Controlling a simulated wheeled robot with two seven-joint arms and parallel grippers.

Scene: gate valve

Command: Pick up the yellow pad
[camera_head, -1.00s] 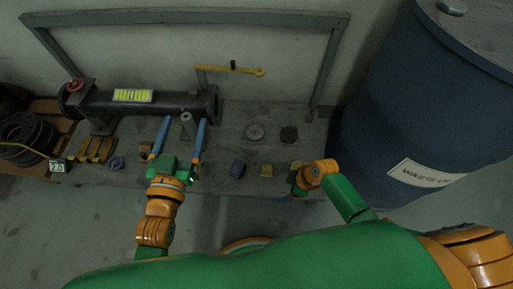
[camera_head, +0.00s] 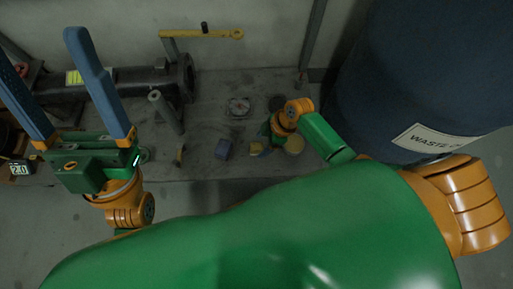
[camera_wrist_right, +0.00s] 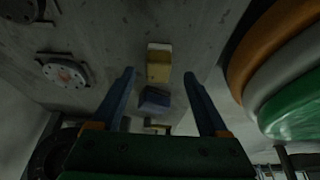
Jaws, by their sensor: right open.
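In the right wrist view, the right gripper (camera_wrist_right: 159,72) is open and empty. The yellow pad (camera_wrist_right: 158,70) shows between its fingertips, beyond them, with the blue block (camera_wrist_right: 154,97) below it in the picture. I cannot tell the remaining gap to the pad. My left gripper (camera_head: 75,82) is raised near the camera, open and empty.
A dark pipe (camera_head: 150,82) lies at the back left. A blue waste drum (camera_head: 410,75) stands at the right.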

